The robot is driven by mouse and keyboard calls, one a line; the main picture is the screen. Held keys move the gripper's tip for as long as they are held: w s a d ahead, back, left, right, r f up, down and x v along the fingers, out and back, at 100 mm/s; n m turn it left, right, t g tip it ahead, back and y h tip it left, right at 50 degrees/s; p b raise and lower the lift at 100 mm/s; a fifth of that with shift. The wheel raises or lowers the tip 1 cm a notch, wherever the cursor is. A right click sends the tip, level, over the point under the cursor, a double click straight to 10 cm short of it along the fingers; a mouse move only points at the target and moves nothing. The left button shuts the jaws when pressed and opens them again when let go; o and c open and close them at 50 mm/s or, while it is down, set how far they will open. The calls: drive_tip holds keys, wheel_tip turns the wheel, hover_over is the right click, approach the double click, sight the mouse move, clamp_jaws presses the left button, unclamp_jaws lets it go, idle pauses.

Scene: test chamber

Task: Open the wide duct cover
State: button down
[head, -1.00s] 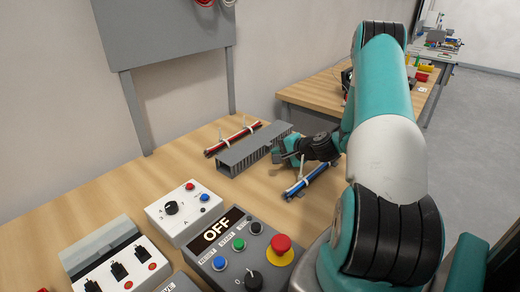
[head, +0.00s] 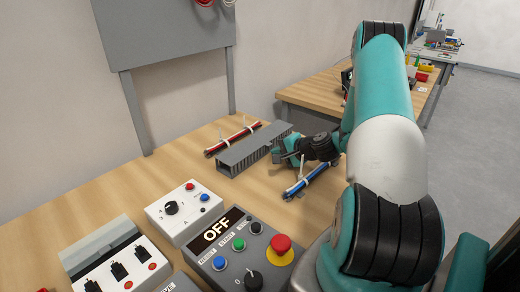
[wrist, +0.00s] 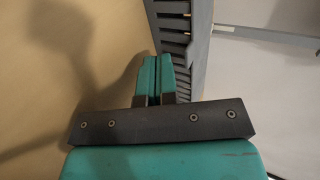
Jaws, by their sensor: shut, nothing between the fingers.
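The wide duct (head: 240,158) is a long grey slotted channel on the wooden table, with its grey cover (head: 252,147) along the top. In the wrist view the slotted side of the duct (wrist: 174,42) runs just beyond and to the right of the fingertips. My gripper (head: 279,153) is at the duct's right-hand part, on its near side. In the wrist view my gripper (wrist: 158,64) has its two teal fingers together with nothing between them. Whether the fingertips touch the duct or its cover cannot be told.
A red and black cable bundle (head: 233,138) lies behind the duct, and a blue cable bundle (head: 306,182) lies in front, below my wrist. A control box marked OFF (head: 232,250) and a white switch box (head: 184,211) stand nearer. Bare table lies left of the duct.

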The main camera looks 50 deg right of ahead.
sight(263, 141)
drive_tip(key=shift+w+a, duration=0.1)
drive_tip(key=shift+w, duration=1.05)
drive_tip(key=shift+r, duration=0.1)
drive_tip(key=shift+r+p, duration=1.25)
drive_tip(key=shift+r, duration=0.45)
drive_tip(key=shift+w+a+r+p, duration=0.1)
drive_tip(key=shift+w+r+p, duration=1.2)
drive_tip(key=shift+w+r, duration=0.15)
drive_tip(key=shift+s+d+b, duration=0.15)
drive_tip(key=shift+s+b, duration=0.3)
drive_tip(key=shift+s, duration=1.3)
drive_tip(key=shift+s+d+b, duration=0.15)
drive_tip(key=shift+s+b, duration=0.25)
drive_tip(key=shift+s, duration=1.35)
